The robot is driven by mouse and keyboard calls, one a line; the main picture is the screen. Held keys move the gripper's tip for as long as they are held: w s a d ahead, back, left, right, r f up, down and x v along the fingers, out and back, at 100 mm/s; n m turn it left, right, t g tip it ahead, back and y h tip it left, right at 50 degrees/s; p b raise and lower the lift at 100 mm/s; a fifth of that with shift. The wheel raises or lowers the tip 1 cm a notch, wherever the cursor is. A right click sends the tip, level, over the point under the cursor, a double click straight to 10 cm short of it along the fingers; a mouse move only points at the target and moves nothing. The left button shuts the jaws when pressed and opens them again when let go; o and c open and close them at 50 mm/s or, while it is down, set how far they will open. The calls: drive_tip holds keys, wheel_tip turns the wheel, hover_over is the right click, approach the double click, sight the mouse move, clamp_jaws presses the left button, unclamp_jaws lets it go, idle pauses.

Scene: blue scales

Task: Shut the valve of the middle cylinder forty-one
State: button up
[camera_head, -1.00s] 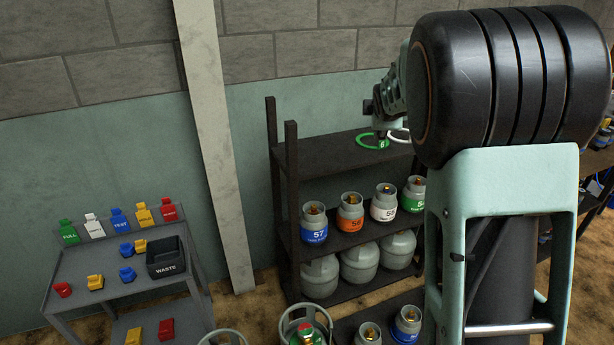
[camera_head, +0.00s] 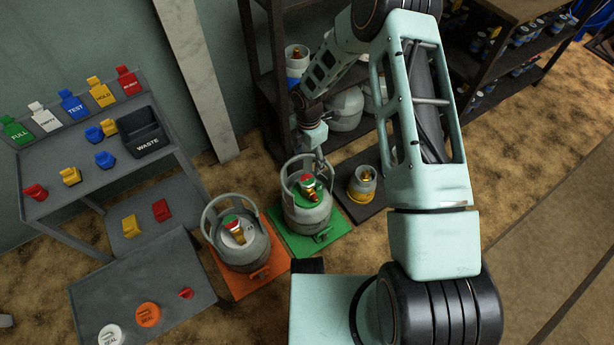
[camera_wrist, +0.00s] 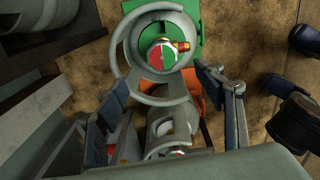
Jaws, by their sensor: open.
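The middle cylinder (camera_head: 306,212) is grey, with a ring collar and a red and green valve handwheel (camera_head: 307,182); it stands upright on a green scale (camera_head: 335,228). No number is legible on it. In the wrist view the same handwheel (camera_wrist: 162,57) shows inside the collar (camera_wrist: 122,55), with a brass outlet beside it. My gripper (camera_head: 318,157) is over the far side of this collar. Its fingers (camera_wrist: 160,85) are spread wide in the wrist view, with nothing held between them. I cannot tell whether they touch the collar.
A similar cylinder (camera_head: 240,245) stands on an orange scale (camera_head: 228,285) to the left. A small cylinder (camera_head: 362,185) stands on a dark platform (camera_head: 352,208) to the right. Dark shelving (camera_head: 262,90) is behind. A grey cart (camera_head: 95,195) with tags stands left.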

sight(308, 179)
drive_tip(key=f+b, duration=0.2)
drive_tip(key=f, duration=0.9)
drive_tip(key=shift+s+f+b, duration=0.1)
drive_tip(key=shift+s+b, duration=0.1)
drive_tip(key=shift+b, duration=0.15)
drive_tip(key=c, duration=1.2)
